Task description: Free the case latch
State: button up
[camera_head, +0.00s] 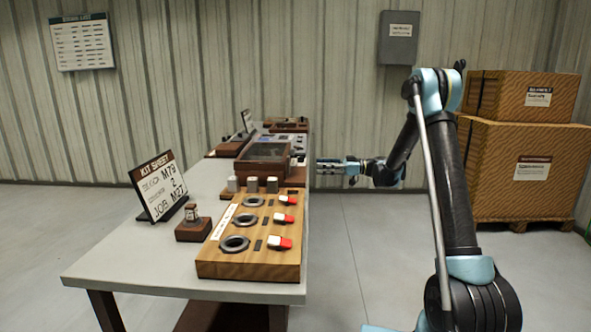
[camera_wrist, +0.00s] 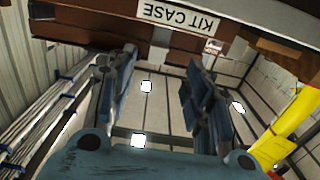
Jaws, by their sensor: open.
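The kit case (camera_head: 264,151) is a dark brown box with a clear-looking lid on the table, and its lid looks closed. In the wrist view its brown front (camera_wrist: 100,30) crosses the top, with an upside-down KIT CASE label (camera_wrist: 177,14). My gripper (camera_head: 322,167) is just off the table's right edge, to the right of the case. In the wrist view my gripper (camera_wrist: 158,85) has its two blue fingers apart with nothing between them, below the label.
The table (camera_head: 130,260) carries a wooden board (camera_head: 250,268) with rings and red-and-white pieces, a small brown stand (camera_head: 194,229) and a kit sheet sign (camera_head: 158,187). Brown crates (camera_head: 515,185) stand at the right.

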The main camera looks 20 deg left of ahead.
aim_at(295, 165)
jog(key=x, duration=1.2)
jog(key=shift+c, duration=0.6)
jog(key=shift+a, duration=0.1)
grip_shut()
